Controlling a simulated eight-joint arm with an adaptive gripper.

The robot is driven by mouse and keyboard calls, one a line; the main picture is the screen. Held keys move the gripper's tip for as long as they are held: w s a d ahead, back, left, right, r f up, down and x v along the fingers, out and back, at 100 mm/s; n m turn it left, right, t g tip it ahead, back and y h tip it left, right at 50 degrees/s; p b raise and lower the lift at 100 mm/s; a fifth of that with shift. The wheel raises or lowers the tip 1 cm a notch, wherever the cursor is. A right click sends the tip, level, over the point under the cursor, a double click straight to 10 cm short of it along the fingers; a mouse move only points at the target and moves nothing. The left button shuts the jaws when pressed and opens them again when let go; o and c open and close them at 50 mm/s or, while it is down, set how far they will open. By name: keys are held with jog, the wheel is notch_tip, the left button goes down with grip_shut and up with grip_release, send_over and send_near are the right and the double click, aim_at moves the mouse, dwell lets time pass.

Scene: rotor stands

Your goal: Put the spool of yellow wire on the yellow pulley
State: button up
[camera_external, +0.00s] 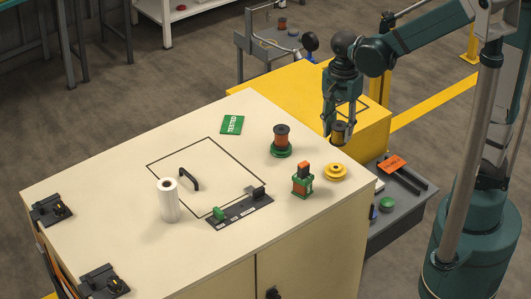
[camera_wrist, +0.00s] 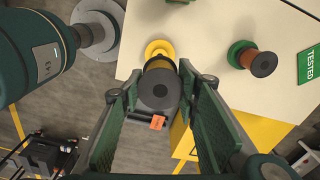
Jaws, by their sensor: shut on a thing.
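My gripper (camera_external: 338,136) is shut on the spool of yellow wire (camera_external: 340,132), which has dark ends and hangs upright in the air. The yellow pulley (camera_external: 334,173) lies on the cream bench top near its right edge, below the held spool and apart from it. In the wrist view the spool (camera_wrist: 159,92) sits between the two green fingers, its dark round end facing the camera. The yellow pulley (camera_wrist: 160,46) shows beyond the spool, which partly hides it there.
A copper-wire spool (camera_external: 282,130) stands on a green pulley (camera_external: 281,151) left of the yellow pulley. A green block with an orange top (camera_external: 302,180) stands close to the yellow pulley. A white roll (camera_external: 168,200) and black handle (camera_external: 189,179) are further left. A yellow cabinet (camera_external: 290,88) stands behind.

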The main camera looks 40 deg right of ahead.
jog(key=shift+f, duration=2.9)
jog(key=shift+f, duration=0.1)
jog(key=shift+f, duration=2)
jog(key=shift+f+b, duration=0.1)
jog(key=shift+b, duration=0.3)
jog(key=o, duration=0.9)
jog(key=shift+o, duration=0.4)
jog(key=shift+r, duration=0.25)
jog(key=shift+r+p, duration=0.5)
jog(key=shift+r, duration=5.4)
